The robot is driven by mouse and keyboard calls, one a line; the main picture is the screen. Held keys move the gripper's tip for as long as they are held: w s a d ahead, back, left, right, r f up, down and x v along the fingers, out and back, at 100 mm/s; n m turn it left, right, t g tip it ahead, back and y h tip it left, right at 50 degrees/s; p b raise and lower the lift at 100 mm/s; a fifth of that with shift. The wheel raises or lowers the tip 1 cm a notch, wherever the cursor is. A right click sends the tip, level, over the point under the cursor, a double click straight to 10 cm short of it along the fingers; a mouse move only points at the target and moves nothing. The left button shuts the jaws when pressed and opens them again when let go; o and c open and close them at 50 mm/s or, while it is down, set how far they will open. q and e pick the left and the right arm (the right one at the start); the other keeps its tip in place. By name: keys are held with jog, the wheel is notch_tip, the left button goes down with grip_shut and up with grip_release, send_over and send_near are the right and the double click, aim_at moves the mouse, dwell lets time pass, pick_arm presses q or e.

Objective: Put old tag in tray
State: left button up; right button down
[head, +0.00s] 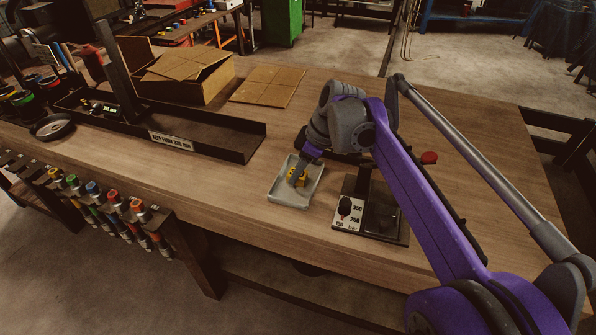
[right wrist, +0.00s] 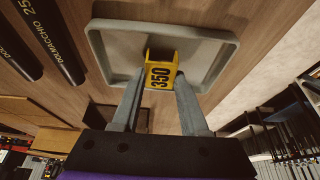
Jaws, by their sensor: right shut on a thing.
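A small yellow tag marked 350 (right wrist: 160,78) is between the fingers of my right gripper (right wrist: 161,84), which is shut on it. The right gripper (head: 296,175) reaches down over this tray from the upper right. In the right wrist view the tray (right wrist: 222,62) lies behind the tag, with its rim around it. I cannot tell whether the tag touches the tray floor. My left gripper is not in view.
A dark device with a dial plate (head: 347,214) marked 350 and 250 stands just right of the tray. A long dark metal trough (head: 215,137) and an open cardboard box (head: 205,85) are at the left. The wooden tabletop (head: 235,190) left of the tray is clear.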

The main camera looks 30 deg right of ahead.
jog(key=shift+f, duration=0.25)
jog(key=shift+c, duration=2.2)
grip_release()
jog(key=p+v, duration=0.1)
jog(key=v, duration=1.1)
jog(key=shift+p, duration=0.4)
jog(key=shift+r, duration=0.15)
